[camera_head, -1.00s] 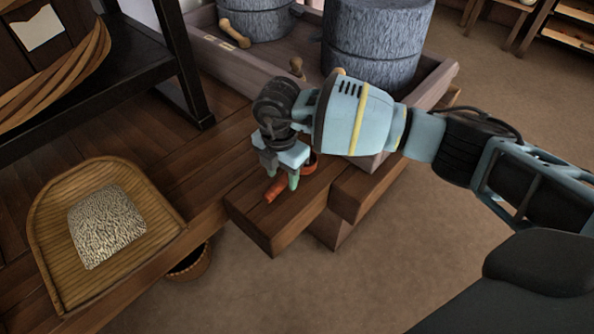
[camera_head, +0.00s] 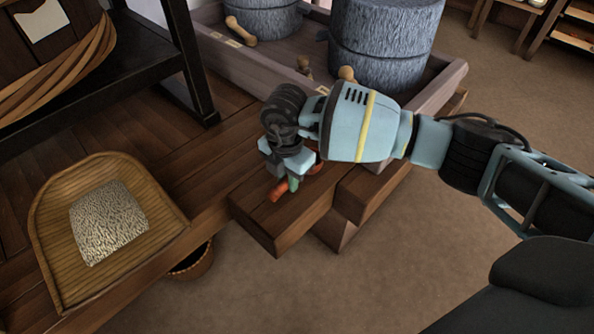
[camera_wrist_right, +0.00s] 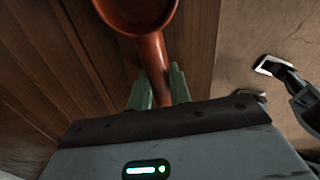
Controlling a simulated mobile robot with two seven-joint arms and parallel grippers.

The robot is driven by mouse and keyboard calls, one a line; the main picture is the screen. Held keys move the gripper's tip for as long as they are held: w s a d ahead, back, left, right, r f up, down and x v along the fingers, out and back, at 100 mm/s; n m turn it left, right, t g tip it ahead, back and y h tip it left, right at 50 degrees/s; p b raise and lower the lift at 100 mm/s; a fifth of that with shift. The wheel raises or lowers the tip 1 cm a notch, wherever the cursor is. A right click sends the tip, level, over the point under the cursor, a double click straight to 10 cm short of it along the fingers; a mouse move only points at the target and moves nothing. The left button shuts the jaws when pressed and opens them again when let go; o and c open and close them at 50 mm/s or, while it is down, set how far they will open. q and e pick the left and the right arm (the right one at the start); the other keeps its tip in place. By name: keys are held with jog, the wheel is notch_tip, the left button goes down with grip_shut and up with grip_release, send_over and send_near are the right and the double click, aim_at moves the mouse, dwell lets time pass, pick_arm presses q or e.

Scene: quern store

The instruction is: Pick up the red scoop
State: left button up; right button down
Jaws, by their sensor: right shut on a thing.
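The red scoop (camera_head: 277,194) is at the wooden step in the head view, mostly hidden by my right gripper (camera_head: 287,184). Its handle end shows at the left of the fingers and part of its bowl at the right. In the right wrist view the scoop's round bowl (camera_wrist_right: 139,12) is at the top and its handle runs down between the green fingertips of my right gripper (camera_wrist_right: 158,88). The gripper is shut on the handle. I cannot tell whether the scoop still touches the step. My left gripper is not in view.
The wooden step (camera_head: 279,229) has a bare front end. Behind it stand stone querns (camera_head: 385,45) in a wooden trough (camera_head: 222,56). A woven tray (camera_head: 52,232) with grain lies at left, a basket (camera_head: 196,263) below it. Open floor lies at right.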

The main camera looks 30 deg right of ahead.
jog(key=shift+r, duration=0.1)
